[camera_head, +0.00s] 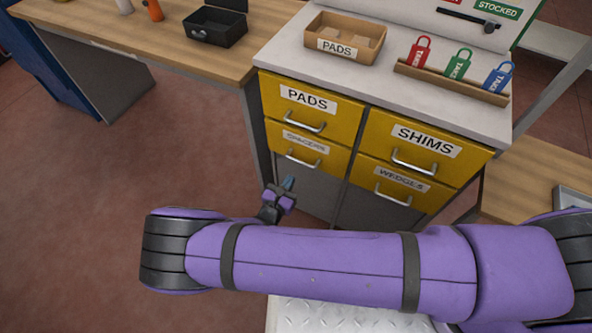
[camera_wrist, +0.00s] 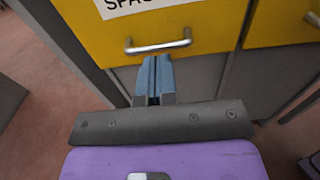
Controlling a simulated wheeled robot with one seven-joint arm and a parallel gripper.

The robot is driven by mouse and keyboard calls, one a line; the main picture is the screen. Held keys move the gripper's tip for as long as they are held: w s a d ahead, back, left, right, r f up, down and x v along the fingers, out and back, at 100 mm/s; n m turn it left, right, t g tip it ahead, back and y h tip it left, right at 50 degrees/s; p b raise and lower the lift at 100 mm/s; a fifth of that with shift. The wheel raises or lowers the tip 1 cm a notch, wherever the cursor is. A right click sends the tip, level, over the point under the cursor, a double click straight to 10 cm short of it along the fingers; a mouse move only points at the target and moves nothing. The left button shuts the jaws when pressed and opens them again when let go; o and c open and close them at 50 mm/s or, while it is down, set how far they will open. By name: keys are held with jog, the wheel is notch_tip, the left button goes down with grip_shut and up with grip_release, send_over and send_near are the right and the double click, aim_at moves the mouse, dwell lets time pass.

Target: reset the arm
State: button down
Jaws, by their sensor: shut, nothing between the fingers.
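My purple arm stretches across the lower part of the head view. My gripper (camera_head: 288,183) is near the lower left drawers of the yellow cabinet. In the wrist view my gripper (camera_wrist: 154,78) has its blue-grey fingers together with nothing between them. The fingertips show just below the handle (camera_wrist: 158,46) of the spacers drawer (camera_wrist: 205,17). I cannot tell whether they touch the cabinet front. The drawers all look shut.
The cabinet also has drawers labelled PADS (camera_head: 340,108), SHIMS (camera_head: 455,150) and WEDGES (camera_head: 360,172). On its top are an open PADS box (camera_head: 327,45) and a wooden rack (camera_head: 440,78) with red, green and blue tags. A wooden bench (camera_head: 150,40) stands left. The floor left is clear.

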jog(key=shift+s+a, duration=0.25)
jog(key=shift+s, duration=0.4)
jog(key=w+d+r+m+g+h, duration=0.2)
jog(key=w+d+r+m+g, duration=0.25)
jog(key=r, duration=0.65)
jog(key=w+d+r+m+g+h, duration=0.1)
jog(key=w+r+m+g+h, duration=0.2)
jog(key=r+m+g, duration=0.5)
jog(key=d+r+m+g+y, duration=0.15)
jog(key=d+r+m, duration=0.35)
jog(key=r, duration=0.5)
jog(key=d+r+m+g+y, duration=0.1)
jog(key=d+r+m+y, duration=0.15)
jog(key=d+r, duration=0.6)
jog(key=s+d+r+m+y, duration=0.3)
jog(key=s+d+r, duration=0.15)
jog(key=r, duration=0.35)
jog(key=s+d+r+m+y, duration=0.2)
jog(key=s+d+r+m, duration=0.1)
jog(key=d+r, duration=0.4)
jog(key=s+d+r+m+t+y, duration=0.3)
jog(key=s+d+r+m, duration=0.2)
jog(key=s+r, duration=0.4)
jog(key=shift+s+t, duration=0.3)
jog(key=shift+s, duration=2.5)
jog(key=shift+d, duration=0.1)
